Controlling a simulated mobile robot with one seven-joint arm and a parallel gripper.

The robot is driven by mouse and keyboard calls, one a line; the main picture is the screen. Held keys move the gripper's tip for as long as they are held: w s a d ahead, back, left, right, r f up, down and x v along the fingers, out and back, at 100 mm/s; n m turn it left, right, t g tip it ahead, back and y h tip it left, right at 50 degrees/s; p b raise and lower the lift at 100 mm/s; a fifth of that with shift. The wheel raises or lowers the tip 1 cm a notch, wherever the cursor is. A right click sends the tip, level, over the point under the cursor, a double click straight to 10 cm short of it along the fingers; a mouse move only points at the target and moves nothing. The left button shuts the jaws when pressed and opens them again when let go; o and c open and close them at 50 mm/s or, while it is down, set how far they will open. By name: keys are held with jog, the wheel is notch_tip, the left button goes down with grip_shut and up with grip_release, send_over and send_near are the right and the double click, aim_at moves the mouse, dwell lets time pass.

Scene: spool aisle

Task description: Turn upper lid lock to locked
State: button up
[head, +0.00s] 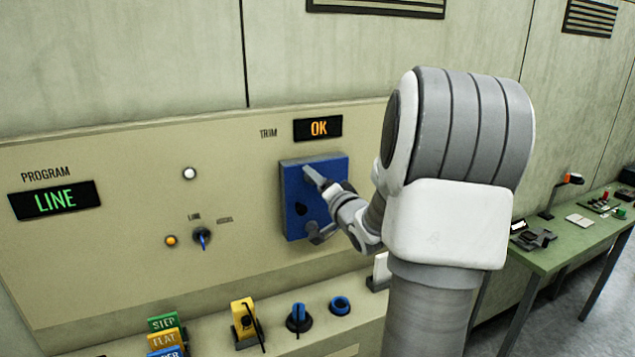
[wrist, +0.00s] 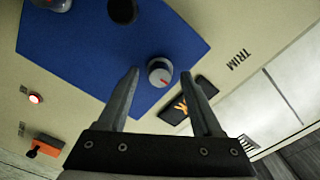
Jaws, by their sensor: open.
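The blue lid (head: 294,218) is a square plate on the beige panel, partly covered by my gripper (head: 313,204). In the wrist view the blue lid (wrist: 85,48) carries a small silver knob (wrist: 159,72) with a red mark, near its corner on the TRIM display side; this looks like the upper lid lock. My gripper (wrist: 159,74) is open, one finger on each side of this knob in the picture, with nothing held. I cannot tell whether the fingers touch it. The knob does not show clearly in the head view. No locked or unlocked label is readable.
A dark round knob (wrist: 122,9) sits on the lid, and another silver knob (wrist: 52,3) is cut off at the picture's top. The TRIM display (head: 318,128) reads OK. A small selector (head: 202,237) is left of the lid.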

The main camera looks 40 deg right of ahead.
grip_shut()
jog(key=shift+f+n+b, duration=0.1)
jog(key=shift+n+b, duration=0.2)
jog(key=shift+b, duration=0.1)
jog(key=shift+a+n+b, duration=0.1)
jog(key=shift+n+b, duration=7)
jog(key=shift+n, duration=1.6)
grip_release()
